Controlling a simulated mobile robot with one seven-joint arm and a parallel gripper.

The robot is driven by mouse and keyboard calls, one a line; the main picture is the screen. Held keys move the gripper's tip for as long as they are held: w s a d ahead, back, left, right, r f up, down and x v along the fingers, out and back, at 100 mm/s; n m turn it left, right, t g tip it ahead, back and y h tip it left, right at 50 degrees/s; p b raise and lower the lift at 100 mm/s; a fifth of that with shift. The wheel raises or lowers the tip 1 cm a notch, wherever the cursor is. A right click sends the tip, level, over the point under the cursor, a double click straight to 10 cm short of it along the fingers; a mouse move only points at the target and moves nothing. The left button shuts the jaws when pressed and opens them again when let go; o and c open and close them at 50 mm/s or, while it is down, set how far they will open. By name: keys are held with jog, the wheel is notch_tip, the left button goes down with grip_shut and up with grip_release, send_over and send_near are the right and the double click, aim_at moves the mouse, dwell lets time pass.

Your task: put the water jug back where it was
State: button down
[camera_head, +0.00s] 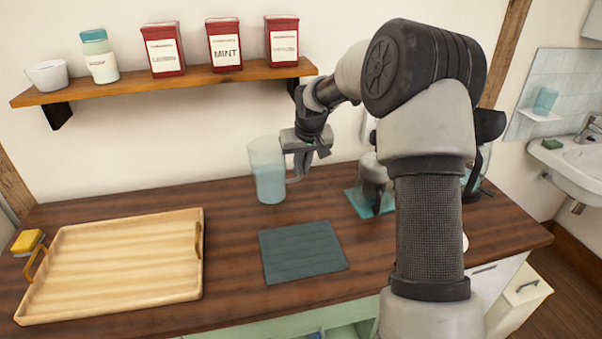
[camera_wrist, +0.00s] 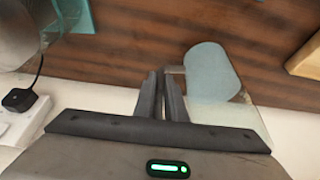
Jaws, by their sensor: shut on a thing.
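The water jug (camera_head: 268,175) is clear with pale blue water inside. It is upright at the back of the wooden counter, between the tray and the teal board. It also shows in the wrist view (camera_wrist: 215,80), right of the fingers. My gripper (camera_head: 303,168) is to the right of the jug, shut on its handle. In the wrist view the fingers (camera_wrist: 162,90) are close together, with the handle mostly hidden beyond their tips. I cannot tell whether the jug's base touches the counter (camera_head: 225,245).
A light wooden tray (camera_head: 118,265) covers the counter's left part, near a yellow sponge (camera_head: 27,240). A dark slate mat (camera_head: 302,252) lies in front of the jug. A teal board (camera_head: 357,203) is at right, partly behind my arm. A shelf (camera_head: 170,82) with tins hangs above.

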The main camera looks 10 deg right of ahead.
jog(key=shift+f, duration=0.8)
jog(key=shift+f, duration=0.2)
jog(key=c, duration=1.8)
grip_release()
jog(key=shift+r, duration=0.25)
jog(key=p+v, duration=0.1)
jog(key=v, duration=1)
jog(key=shift+s+r, duration=0.25)
jog(key=shift+r, duration=0.05)
